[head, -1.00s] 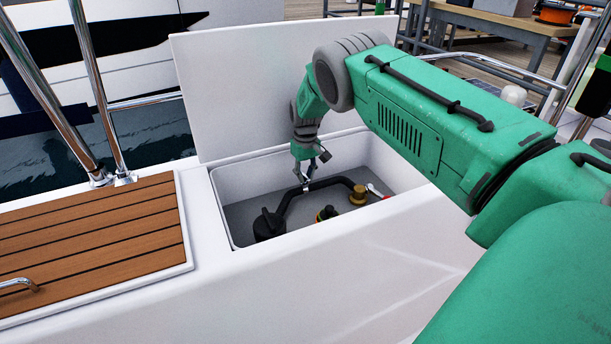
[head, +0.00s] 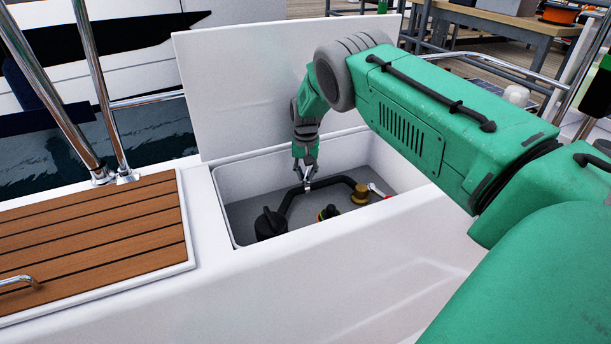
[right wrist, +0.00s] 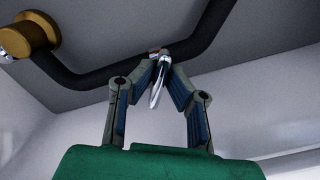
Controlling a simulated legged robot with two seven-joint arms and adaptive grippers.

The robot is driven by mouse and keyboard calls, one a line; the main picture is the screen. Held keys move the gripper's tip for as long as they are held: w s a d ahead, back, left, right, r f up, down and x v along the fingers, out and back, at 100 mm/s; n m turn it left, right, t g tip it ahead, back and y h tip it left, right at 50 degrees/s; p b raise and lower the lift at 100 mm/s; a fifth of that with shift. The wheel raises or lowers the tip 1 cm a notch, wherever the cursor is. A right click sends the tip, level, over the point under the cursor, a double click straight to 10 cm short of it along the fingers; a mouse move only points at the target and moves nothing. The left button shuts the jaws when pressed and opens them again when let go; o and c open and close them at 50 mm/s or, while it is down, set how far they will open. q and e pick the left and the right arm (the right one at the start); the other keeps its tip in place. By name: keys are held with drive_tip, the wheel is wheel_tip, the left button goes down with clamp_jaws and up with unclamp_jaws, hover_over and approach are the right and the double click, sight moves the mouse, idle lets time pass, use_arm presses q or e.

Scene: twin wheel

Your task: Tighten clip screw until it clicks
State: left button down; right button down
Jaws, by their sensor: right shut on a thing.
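A black hose (head: 333,181) runs across the inside of an open white locker and also shows in the right wrist view (right wrist: 98,78). My right gripper (head: 307,185) reaches down into the locker at the hose's bend. In the right wrist view my right gripper (right wrist: 162,62) has its fingertips closed together at the hose. A shiny metal piece, apparently the clip screw (right wrist: 158,84), sits between the fingertips. The clip band is mostly hidden by the fingers. My left gripper is not in view.
A brass fitting (head: 360,193) joins the hose's right end, beside a red handle (head: 376,190).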

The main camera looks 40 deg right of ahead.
sight(306, 173)
drive_tip(key=shift+w+d+r, duration=0.15)
drive_tip(key=shift+w+r, duration=0.2)
drive_tip(key=c, duration=1.6)
unclamp_jaws()
drive_tip(key=shift+c, duration=0.2)
drive_tip(key=shift+o, duration=0.2)
drive_tip(key=shift+s+f, duration=0.1)
drive_tip(key=shift+f, duration=0.05)
wheel_tip(306, 173, up, 12)
drive_tip(key=shift+f, duration=0.15)
drive_tip(key=shift+s, duration=0.1)
